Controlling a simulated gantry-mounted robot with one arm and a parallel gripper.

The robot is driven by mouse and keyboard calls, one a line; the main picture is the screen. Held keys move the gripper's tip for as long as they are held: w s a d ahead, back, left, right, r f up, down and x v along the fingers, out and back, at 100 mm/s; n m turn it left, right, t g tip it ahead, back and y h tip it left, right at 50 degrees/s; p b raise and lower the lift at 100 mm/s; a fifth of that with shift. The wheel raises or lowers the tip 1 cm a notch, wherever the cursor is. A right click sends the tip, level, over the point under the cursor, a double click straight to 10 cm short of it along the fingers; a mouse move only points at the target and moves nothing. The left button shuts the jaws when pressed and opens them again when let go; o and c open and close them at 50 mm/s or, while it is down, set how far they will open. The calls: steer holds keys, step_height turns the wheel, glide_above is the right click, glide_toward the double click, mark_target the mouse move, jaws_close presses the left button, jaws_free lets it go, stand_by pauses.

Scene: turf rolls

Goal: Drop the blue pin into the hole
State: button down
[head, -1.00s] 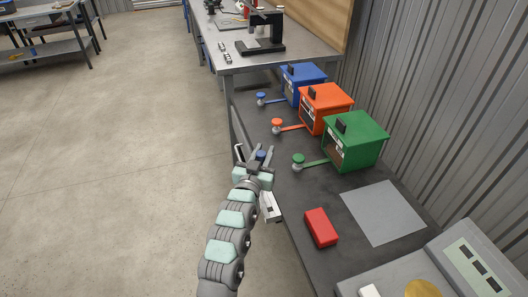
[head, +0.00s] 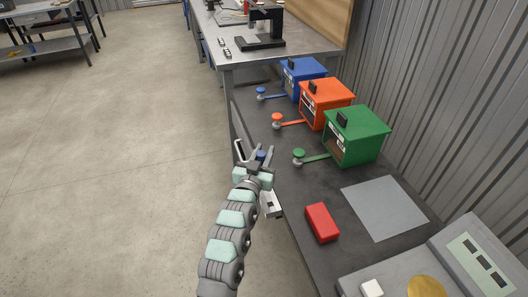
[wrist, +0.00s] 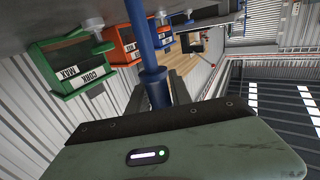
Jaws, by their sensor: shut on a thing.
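My gripper (head: 256,151) is over the left edge of the dark bench, left of the knobbed arms of the boxes. It is shut on the blue pin (head: 261,155), whose top shows as a small blue spot between the fingers. In the wrist view the blue pin (wrist: 143,38) is a long blue rod with a thicker collar, running up out of the picture from between the dark fingers. I cannot make out a hole in either view.
Blue (head: 303,78), orange (head: 327,103) and green (head: 357,136) boxes stand along the wall, each with a knobbed arm on its left. A red block (head: 322,222) and a grey sheet (head: 384,207) lie nearer. A console (head: 455,265) stands at the front right.

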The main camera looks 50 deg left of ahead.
steer(key=shift+f+b, duration=2.8)
steer(key=shift+f, duration=0.95)
steer(key=c, duration=1.1)
jaws_free()
steer(key=p+v, duration=0.4)
steer(key=v, duration=0.6)
steer(key=shift+s+d, duration=0.2)
steer(key=shift+s, duration=0.15)
